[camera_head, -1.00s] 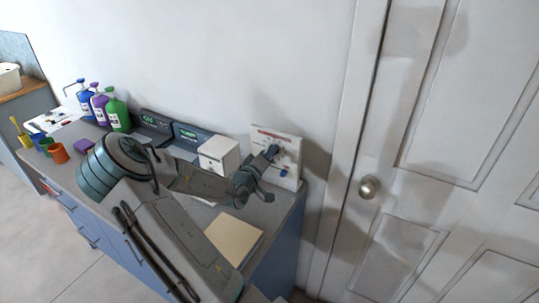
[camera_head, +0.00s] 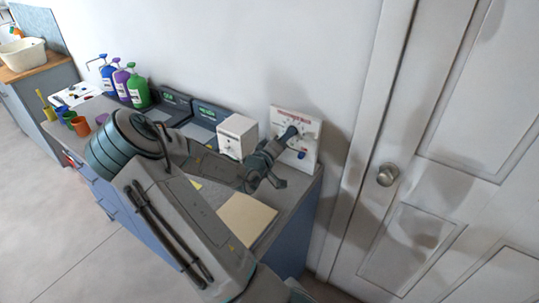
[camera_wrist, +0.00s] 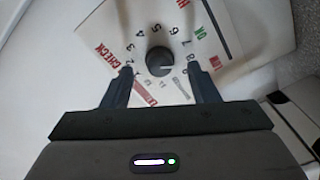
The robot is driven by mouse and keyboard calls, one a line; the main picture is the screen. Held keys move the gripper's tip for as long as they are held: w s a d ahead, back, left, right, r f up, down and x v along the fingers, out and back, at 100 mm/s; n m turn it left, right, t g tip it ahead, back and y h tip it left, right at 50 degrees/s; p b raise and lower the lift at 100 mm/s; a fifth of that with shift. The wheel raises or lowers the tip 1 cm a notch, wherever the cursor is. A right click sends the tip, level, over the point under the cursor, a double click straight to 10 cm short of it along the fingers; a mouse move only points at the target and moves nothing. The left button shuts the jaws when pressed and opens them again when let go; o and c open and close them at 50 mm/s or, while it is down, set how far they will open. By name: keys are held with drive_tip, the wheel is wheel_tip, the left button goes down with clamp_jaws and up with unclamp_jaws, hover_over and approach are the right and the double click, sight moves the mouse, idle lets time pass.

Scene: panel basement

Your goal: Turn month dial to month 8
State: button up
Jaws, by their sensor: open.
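The month dial (camera_wrist: 159,61) is a dark round knob on a white panel (camera_wrist: 228,25), with numbers arced around it in the wrist view. A pale mark on the knob points right, near the 8 (camera_wrist: 190,57). My gripper (camera_wrist: 160,74) is open, with one finger on each side of the dial; I cannot tell whether either finger touches it. In the head view the white panel (camera_head: 313,135) stands upright against the wall at the counter's right end. My gripper (camera_head: 268,168) is in front of it and partly hides it.
A white box (camera_head: 237,136) stands left of the panel. A beige sheet (camera_head: 246,219) lies on the counter in front. Dark devices with screens (camera_head: 209,115) and several bottles (camera_head: 138,93) stand farther left.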

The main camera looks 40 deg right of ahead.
drive_tip(key=b+v, duration=0.1)
drive_tip(key=v, duration=1)
drive_tip(key=shift+a, duration=0.2)
drive_tip(key=shift+r, duration=0.15)
